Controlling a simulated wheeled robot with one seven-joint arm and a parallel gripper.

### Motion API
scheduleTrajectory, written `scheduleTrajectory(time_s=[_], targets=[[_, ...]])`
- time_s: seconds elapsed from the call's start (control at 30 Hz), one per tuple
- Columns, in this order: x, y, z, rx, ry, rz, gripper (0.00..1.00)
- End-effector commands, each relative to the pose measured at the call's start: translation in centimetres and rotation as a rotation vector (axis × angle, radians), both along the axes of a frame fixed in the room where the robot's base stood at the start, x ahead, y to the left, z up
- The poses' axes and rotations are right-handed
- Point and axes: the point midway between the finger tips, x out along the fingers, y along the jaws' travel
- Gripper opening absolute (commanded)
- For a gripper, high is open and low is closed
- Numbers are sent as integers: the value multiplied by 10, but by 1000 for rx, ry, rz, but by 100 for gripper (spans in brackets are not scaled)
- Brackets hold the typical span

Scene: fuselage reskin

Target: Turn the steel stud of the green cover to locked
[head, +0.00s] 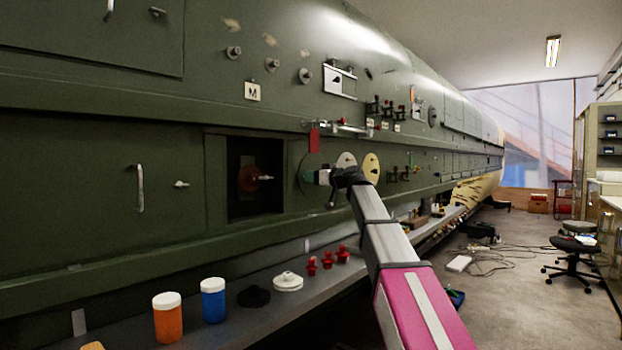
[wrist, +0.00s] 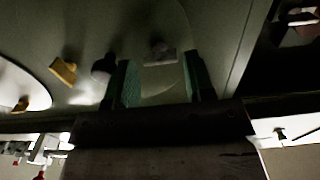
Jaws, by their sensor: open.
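The green cover (head: 304,168) is a round disc on the green fuselage side, partly hidden behind my gripper in the head view. In the wrist view the green cover (wrist: 165,84) lies beyond my fingers, and its small grey steel stud (wrist: 160,52) shows between them. My gripper (wrist: 158,72) is open, with one green-padded finger on each side of the stud. In the head view my gripper (head: 323,177) reaches in front of the cover from the right. I cannot tell whether the fingers touch the stud.
A pale disc (head: 346,160) and a cream disc (head: 371,166) sit just right of the cover. A dark recess (head: 242,192) with a reddish disc is to the left. A red tag (head: 314,140) hangs above. Orange (head: 167,318) and blue (head: 213,300) jars stand on the ledge below.

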Motion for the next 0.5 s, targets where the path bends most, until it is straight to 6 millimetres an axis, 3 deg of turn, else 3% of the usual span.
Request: scheduleTrajectory(time_s=[0.47,0.5], targets=[[9,12,0,0,0,0,49],[9,12,0,0,0,0,42]])
